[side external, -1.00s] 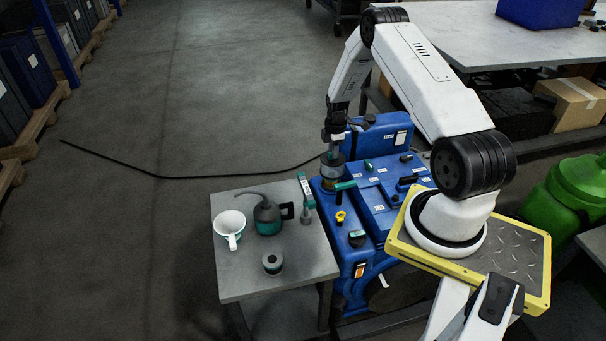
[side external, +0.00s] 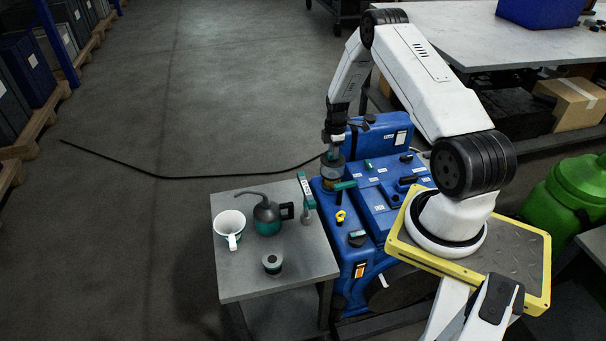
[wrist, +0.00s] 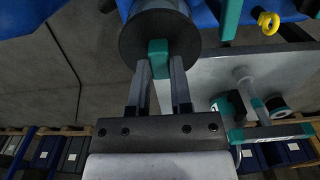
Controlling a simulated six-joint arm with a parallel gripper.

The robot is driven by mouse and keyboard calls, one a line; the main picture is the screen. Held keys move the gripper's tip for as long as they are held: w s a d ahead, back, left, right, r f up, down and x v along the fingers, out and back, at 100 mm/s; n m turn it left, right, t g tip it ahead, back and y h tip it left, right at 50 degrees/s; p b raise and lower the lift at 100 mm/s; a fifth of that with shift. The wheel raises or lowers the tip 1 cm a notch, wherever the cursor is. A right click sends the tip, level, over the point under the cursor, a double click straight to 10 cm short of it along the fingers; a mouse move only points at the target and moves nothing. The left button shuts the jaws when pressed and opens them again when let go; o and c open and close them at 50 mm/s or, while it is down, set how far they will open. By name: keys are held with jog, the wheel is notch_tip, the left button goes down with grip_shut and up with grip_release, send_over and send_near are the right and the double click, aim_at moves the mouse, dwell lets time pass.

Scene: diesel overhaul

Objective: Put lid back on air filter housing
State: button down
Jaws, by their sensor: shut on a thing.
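My gripper (wrist: 160,75) is shut on the teal knob (wrist: 158,58) of the lid. The lid (wrist: 128,40) is a dark grey disc, seen close up in the wrist view. In the side view my gripper (side external: 336,138) points down over the left rear of the blue engine (side external: 375,185). The grey lid (side external: 331,167) is below it, at the top of the air filter housing. An amber band (side external: 330,183) shows under the lid. I cannot tell whether the lid is fully seated or slightly raised.
A grey side table (side external: 230,275) stands left of the engine. It holds a white funnel (side external: 230,224), a teal oil can (side external: 267,216), a small round jar (side external: 272,263) and a teal-handled tool (side external: 306,195). A yellow ring (side external: 341,217) stands up from the engine.

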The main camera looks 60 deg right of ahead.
aim_at(333, 164)
jog(key=shift+f, duration=3.1)
jog(key=shift+c, duration=1.1)
grip_release()
jog(key=shift+r, duration=3.55)
jog(key=shift+r, duration=1.95)
